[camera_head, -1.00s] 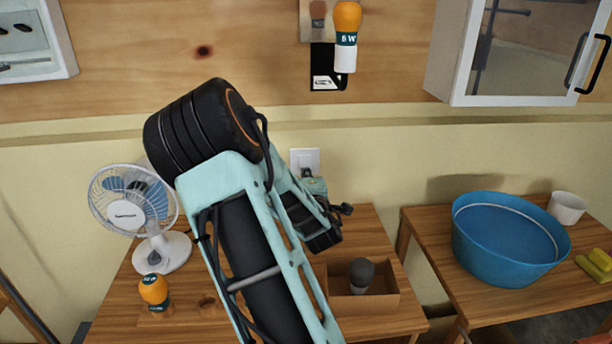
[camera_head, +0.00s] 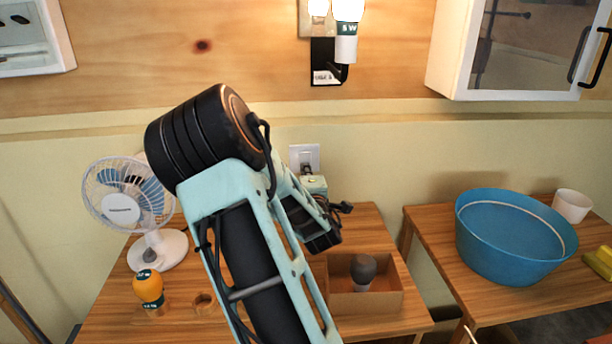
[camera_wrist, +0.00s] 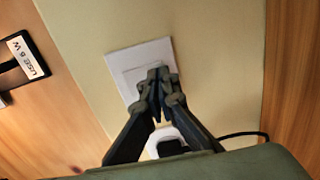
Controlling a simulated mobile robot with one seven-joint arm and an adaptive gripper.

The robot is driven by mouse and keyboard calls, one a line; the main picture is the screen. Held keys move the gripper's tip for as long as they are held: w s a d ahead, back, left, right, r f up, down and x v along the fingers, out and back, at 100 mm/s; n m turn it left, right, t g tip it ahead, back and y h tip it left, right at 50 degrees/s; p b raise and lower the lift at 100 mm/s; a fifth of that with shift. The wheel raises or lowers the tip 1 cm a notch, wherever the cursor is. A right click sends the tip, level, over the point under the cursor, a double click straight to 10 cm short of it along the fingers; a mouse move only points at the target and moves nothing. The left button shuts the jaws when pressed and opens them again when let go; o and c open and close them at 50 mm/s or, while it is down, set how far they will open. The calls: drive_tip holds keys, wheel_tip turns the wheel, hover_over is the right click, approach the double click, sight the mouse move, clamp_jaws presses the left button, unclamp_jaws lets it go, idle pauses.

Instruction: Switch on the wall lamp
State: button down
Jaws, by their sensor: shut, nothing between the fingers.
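The wall lamp (camera_head: 346,45) at the top of the head view is lit; its bulb glows white above a "5 W" label, on a black bracket. The white wall switch (camera_head: 304,156) is on the wall below it. In the wrist view the switch plate (camera_wrist: 130,62) is in front of my gripper (camera_wrist: 158,78). The fingers are shut with nothing between them, and their tips overlap the plate's lower right part. I cannot tell whether they touch it. My arm hides part of the table in the head view.
A fan (camera_head: 130,205) and an orange bulb (camera_head: 148,288) stand on the left of the table. An open box (camera_head: 385,302) holds a grey bulb (camera_head: 363,271). A blue basin (camera_head: 512,240) and a white cup (camera_head: 572,206) stand on the right table. A cabinet (camera_head: 445,60) hangs upper right.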

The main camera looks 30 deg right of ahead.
drive_tip(key=v, duration=0.7)
drive_tip(key=shift+s, duration=0.25)
idle(0.3)
